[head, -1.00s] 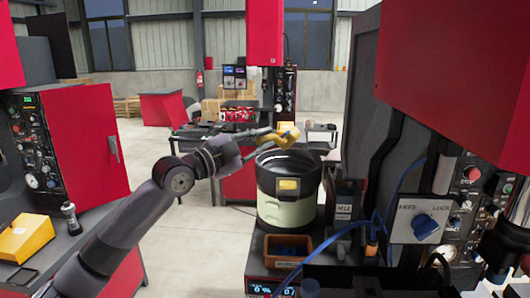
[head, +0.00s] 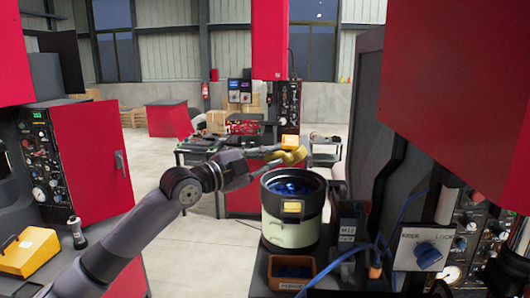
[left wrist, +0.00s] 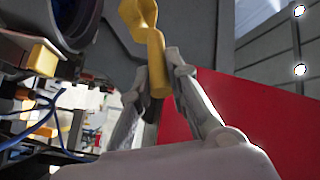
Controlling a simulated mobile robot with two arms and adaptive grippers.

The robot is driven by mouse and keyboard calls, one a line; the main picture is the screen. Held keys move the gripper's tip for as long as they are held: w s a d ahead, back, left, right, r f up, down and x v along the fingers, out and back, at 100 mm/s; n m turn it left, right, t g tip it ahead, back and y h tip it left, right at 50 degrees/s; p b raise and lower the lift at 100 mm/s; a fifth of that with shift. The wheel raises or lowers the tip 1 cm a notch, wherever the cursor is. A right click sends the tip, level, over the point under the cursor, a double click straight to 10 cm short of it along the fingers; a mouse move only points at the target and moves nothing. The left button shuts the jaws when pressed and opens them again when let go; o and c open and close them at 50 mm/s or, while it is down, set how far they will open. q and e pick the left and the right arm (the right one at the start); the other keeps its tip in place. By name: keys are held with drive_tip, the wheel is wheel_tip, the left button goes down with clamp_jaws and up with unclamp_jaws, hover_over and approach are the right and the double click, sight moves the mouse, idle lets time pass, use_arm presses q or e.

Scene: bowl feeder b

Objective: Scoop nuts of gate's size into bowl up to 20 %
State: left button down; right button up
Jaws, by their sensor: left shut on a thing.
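My left gripper (head: 268,160) is shut on the handle of a yellow scoop (head: 291,155). The scoop is above and just behind the bowl's rim, apart from it; whether it holds nuts I cannot tell. In the left wrist view the scoop (left wrist: 156,62) sits between the fingertips (left wrist: 160,78). The bowl (head: 290,230) is a cream cylinder with a black rim and a yellow front plate. Blue pieces (head: 292,187) show inside it. My right gripper is out of view.
A dark labelled block (head: 349,231) stands close to the right of the bowl. Blue cables (head: 375,243) and a panel with a blue knob (head: 428,256) are further right. A red cabinet overhangs at upper right. Open floor lies left of the bowl.

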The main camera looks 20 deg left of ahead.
use_arm(q)
drive_tip(key=r+m+p, duration=0.1)
drive_tip(key=p, duration=0.1)
drive_tip(key=d+r+m+p, duration=0.1)
drive_tip(key=shift+r+g+p, duration=0.15)
drive_tip(key=shift+g+p, duration=0.25)
drive_tip(key=m+y, duration=0.1)
drive_tip(key=d+r+m+g, duration=0.1)
drive_tip(key=m+y+b, duration=0.1)
drive_tip(key=m, duration=0.1)
drive_tip(key=shift+d+r+g+y, duration=0.3)
drive_tip(key=shift+d+r+g, duration=0.05)
drive_tip(key=shift+g, duration=0.05)
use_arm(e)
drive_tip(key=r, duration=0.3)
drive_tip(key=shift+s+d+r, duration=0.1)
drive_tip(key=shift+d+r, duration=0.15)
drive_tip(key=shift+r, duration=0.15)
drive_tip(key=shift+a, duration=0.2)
use_arm(q)
drive_tip(key=shift+f, duration=0.1)
